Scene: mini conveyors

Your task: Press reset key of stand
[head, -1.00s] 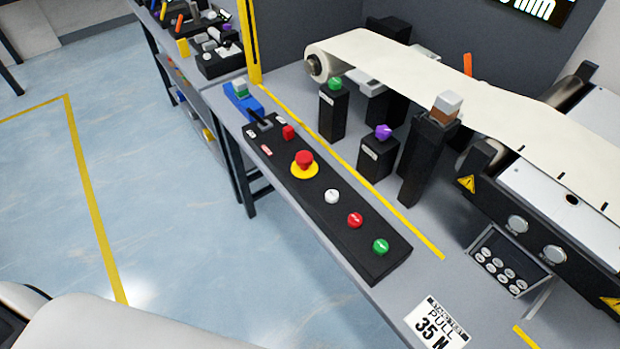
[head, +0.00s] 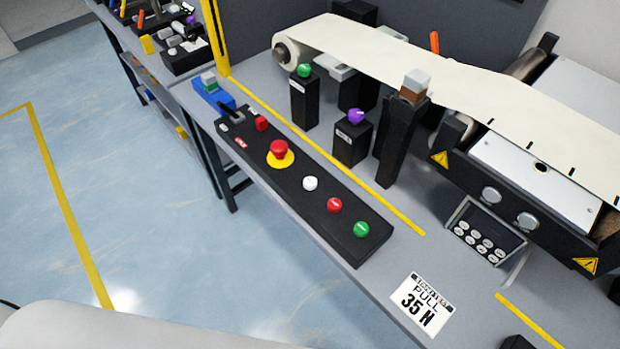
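A black control panel (head: 319,211) lies along the near edge of the grey bench. It carries a red mushroom button on a yellow ring (head: 280,154), a white button (head: 310,183), a red button (head: 334,205) and a green button (head: 361,229). Neither gripper shows in the head view.
Black posts with a green knob (head: 304,71), a purple knob (head: 356,116) and a brown-and-white block (head: 414,82) stand behind the yellow line. A pale belt (head: 395,60) runs above. A "PULL 35 N" label (head: 422,303) lies on the bench. A small dark object shows at the bottom right edge.

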